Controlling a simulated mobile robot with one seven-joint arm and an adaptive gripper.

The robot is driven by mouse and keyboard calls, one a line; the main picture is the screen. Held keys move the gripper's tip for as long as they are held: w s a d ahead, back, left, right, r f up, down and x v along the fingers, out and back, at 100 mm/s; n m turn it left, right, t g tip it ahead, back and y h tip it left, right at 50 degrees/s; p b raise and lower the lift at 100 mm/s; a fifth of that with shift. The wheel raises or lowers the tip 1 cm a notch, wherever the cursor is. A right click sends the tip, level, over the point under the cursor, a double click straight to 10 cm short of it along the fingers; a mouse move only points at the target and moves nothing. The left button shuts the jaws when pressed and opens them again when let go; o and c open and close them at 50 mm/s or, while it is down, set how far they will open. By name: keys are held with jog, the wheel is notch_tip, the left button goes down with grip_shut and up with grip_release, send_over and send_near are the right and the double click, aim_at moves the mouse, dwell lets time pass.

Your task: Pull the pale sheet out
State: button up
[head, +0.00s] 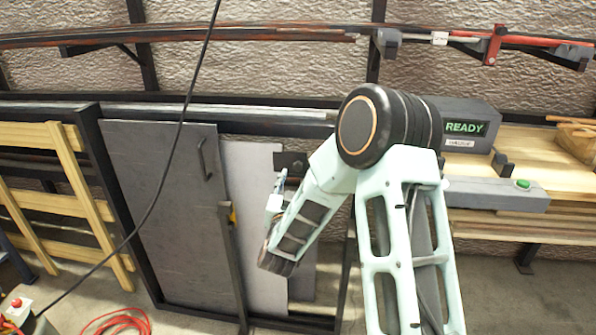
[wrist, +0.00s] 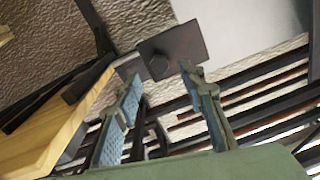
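The pale sheet (head: 252,190) stands upright in a dark frame, partly hidden behind a dark grey panel with a handle (head: 160,190) and a dark upright bar. In the wrist view the pale sheet (wrist: 235,30) is at the top right. A small dark plate (head: 291,161) with a round knob sits at its upper right edge; it also shows in the wrist view (wrist: 185,42). My gripper (head: 281,177) is just below the dark plate in the head view. In the wrist view my gripper (wrist: 160,78) is open, its fingers apart and empty, the knob lying beyond and between the tips.
A black cable (head: 180,130) hangs across the left. A wooden rack (head: 65,190) stands at the left. A bench (head: 500,195) with a machine marked READY (head: 465,128) is at the right. The dark frame's lower rail (head: 300,322) runs below the sheet.

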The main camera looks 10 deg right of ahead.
aim_at(298, 168)
jog(key=x, duration=0.6)
jog(key=shift+s, duration=0.1)
jog(key=shift+c, duration=0.3)
grip_shut()
